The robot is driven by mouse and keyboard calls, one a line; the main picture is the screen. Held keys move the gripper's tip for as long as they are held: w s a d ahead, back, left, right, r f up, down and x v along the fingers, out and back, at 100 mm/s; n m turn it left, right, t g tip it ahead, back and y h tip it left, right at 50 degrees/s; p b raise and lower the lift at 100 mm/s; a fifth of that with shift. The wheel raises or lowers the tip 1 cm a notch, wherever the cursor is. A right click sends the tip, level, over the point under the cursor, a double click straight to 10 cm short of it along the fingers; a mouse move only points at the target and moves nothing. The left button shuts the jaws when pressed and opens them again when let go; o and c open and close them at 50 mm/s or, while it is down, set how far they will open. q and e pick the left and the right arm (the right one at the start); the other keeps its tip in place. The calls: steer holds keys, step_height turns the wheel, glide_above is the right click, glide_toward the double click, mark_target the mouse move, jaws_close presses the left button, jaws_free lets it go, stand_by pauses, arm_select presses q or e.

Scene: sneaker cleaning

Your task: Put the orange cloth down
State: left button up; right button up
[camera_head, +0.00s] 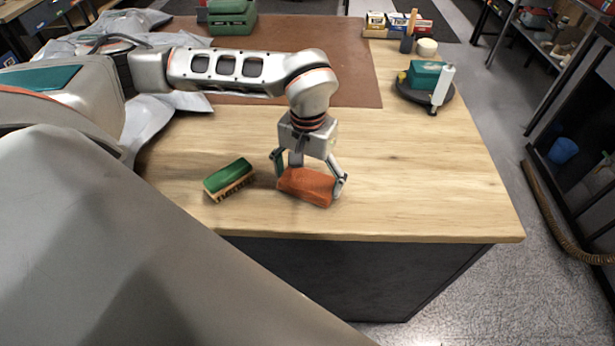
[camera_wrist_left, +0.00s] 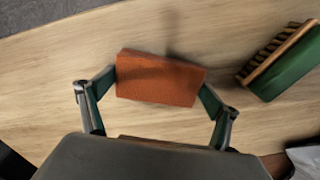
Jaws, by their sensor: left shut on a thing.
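The orange cloth (camera_head: 306,185) is a folded block near the front edge of the wooden table. My left gripper (camera_head: 308,182) points down over it and is shut on it, a finger at each end. In the left wrist view the cloth (camera_wrist_left: 160,79) lies between the two fingers (camera_wrist_left: 156,92). The cloth is at or just above the tabletop; I cannot tell whether it touches. My right gripper is not in view.
A green brush (camera_head: 230,177) with a wooden base lies just left of the cloth. A brown mat (camera_head: 340,68) covers the table's back part. A round dark stand with a teal block (camera_head: 424,75) stands at the back right. The table (camera_head: 430,180) is clear right of the cloth.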

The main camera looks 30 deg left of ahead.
mark_target(308, 179)
arm_select(q)
steer(key=shift+f, duration=0.1)
steer(key=o, duration=0.8)
step_height(308, 179, up, 12)
steer(key=b, duration=0.1)
stand_by(0.6)
